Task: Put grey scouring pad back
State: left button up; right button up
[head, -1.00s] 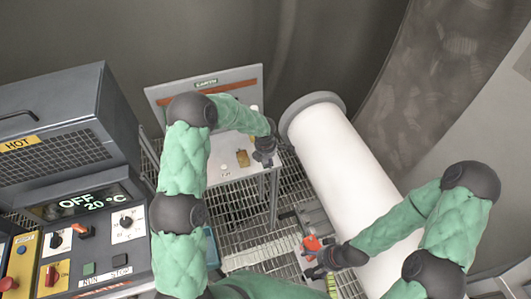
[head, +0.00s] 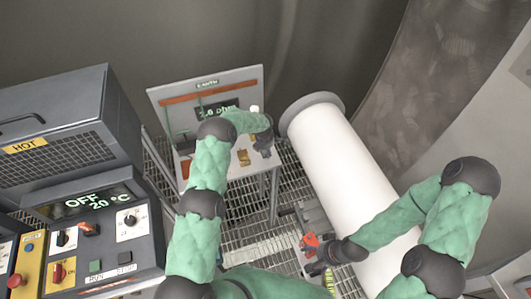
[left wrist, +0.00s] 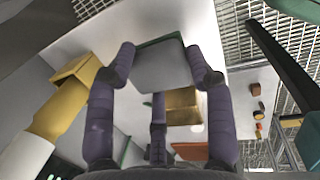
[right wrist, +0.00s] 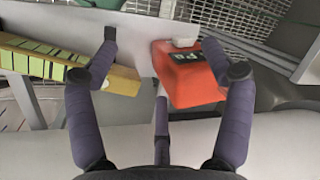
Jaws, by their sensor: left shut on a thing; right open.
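The grey scouring pad (left wrist: 162,68), a flat grey block with a dark green edge, sits between the fingers of my left gripper (left wrist: 162,62) in the left wrist view. The gripper is shut on it. In the head view my left gripper (head: 264,150) is over the right side of the white bench below the earth panel, and the pad cannot be made out there. My right gripper (right wrist: 173,55) is open and empty in the right wrist view. In the head view it (head: 314,266) is low beside the white pipe.
A brass block (left wrist: 183,106) lies beyond the pad, and a yellow-and-white tool (left wrist: 60,100) is at left. An orange-red box (right wrist: 188,75) and a yellow striped bar (right wrist: 70,68) are near my right gripper. The large white pipe (head: 345,170) bounds the right; an oven (head: 70,120) stands left.

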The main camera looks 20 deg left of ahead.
aim_at(265, 153)
pick_arm(q)
jog(key=shift+w+a+f, duration=0.1)
jog(key=shift+w+f, duration=0.1)
jog(key=shift+f, duration=1.55)
jog(key=shift+f, duration=0.2)
jog(key=o, duration=1)
jog(key=shift+r, duration=0.15)
